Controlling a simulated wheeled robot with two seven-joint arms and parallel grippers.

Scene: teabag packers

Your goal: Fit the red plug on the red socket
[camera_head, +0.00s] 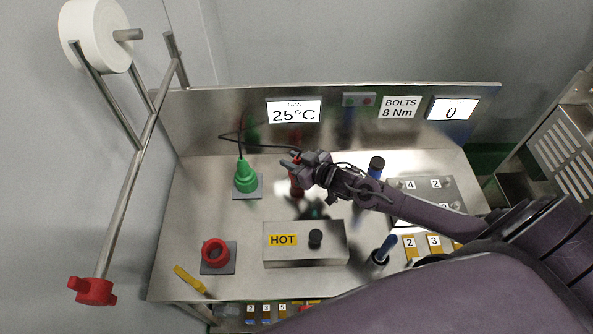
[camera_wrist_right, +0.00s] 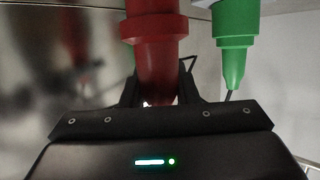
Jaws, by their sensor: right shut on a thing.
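The red plug (camera_head: 297,184) is in my right gripper (camera_head: 292,164), which is shut on it above the steel table. In the right wrist view the red plug (camera_wrist_right: 154,40) stands between the fingers (camera_wrist_right: 158,95), its wide end toward the top of the picture. The red socket (camera_head: 215,252) is a red ring on a grey square plate, at the table's front left. It is empty and apart from the plug. The plug is behind and to the right of it. My left gripper is not in view.
A green plug (camera_head: 246,179) stands on a plate behind the red socket, with a black cable; it also shows in the right wrist view (camera_wrist_right: 234,40). A HOT box (camera_head: 305,246) stands right of the socket. A yellow tool (camera_head: 190,279) lies at the front left.

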